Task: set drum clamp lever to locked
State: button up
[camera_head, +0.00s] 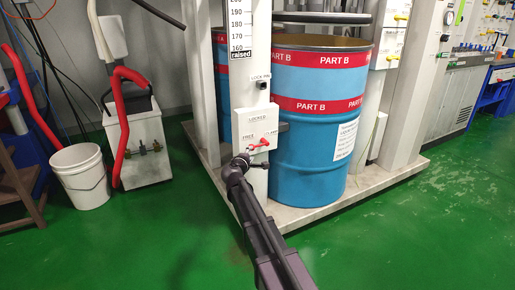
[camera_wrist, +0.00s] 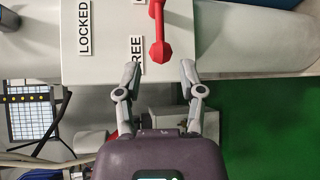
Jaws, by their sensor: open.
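The clamp lever is red and sits on a pale panel (camera_head: 247,125) on the white post. In the head view the lever (camera_head: 262,144) lies nearly level, its end pointing left below the FREE label. In the wrist view the lever (camera_wrist: 158,22) runs down from the top edge to a thick end beside the FREE label (camera_wrist: 136,50). The LOCKED label (camera_wrist: 84,28) is to the left. My gripper (camera_wrist: 160,68) is open and empty, fingers either side of the lever's line, just short of its end.
A blue drum (camera_head: 307,145) with red PART B bands stands on a pale platform (camera_head: 310,212) right of the post. A white bucket (camera_head: 82,180) and a white box unit (camera_head: 136,145) with red hose stand left. Green floor is clear in front.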

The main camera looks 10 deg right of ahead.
aim_at(257, 146)
jog(key=b+x, duration=0.1)
jog(key=x, duration=0.8)
jog(key=shift+w+d, duration=0.1)
jog(key=shift+w, duration=0.15)
grip_shut()
